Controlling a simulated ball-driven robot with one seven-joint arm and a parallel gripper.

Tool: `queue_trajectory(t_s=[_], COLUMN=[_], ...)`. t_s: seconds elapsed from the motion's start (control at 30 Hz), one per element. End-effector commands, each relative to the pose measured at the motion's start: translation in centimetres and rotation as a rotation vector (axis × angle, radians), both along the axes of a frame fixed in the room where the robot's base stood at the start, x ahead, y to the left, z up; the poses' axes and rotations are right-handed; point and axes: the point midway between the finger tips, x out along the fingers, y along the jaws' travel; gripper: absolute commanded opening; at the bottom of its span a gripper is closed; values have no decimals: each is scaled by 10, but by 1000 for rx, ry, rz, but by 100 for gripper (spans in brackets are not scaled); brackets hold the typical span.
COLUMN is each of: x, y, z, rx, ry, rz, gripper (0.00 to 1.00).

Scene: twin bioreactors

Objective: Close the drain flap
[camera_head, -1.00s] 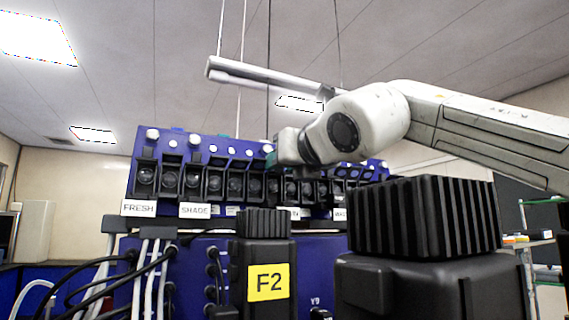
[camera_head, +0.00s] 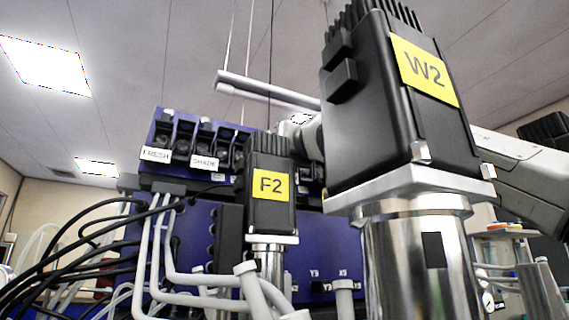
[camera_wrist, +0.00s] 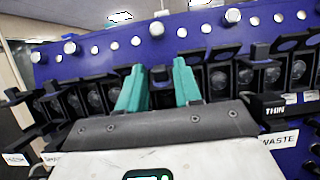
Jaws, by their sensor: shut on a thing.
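A blue panel carries a row of black flaps with round windows; it shows in the wrist view (camera_wrist: 110,52) and in the head view (camera_head: 305,235). My gripper (camera_wrist: 159,84) has teal fingers on either side of a small black flap part (camera_wrist: 160,74) in the middle of the row and is shut on it. No drain label is readable, so I cannot tell by name which flap this is. In the head view my gripper is hidden behind the W2 motor.
The black W2 motor (camera_head: 400,110) on a steel column (camera_head: 410,262) stands close at the right. The smaller F2 motor (camera_head: 268,210) stands in front of the panel. White tubes (camera_head: 160,245) and black cables crowd the lower left.

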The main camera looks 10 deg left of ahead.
Motion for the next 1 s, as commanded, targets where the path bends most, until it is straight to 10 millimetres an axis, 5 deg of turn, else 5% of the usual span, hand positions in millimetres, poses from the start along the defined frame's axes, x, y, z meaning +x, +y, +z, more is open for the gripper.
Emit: queue_trajectory(t_s=[0.97,1.0], x=[1,1], y=[0,0], z=[-5,-5], rx=[68,68], ry=[-102,-102], rz=[0,0], gripper=[4,38])
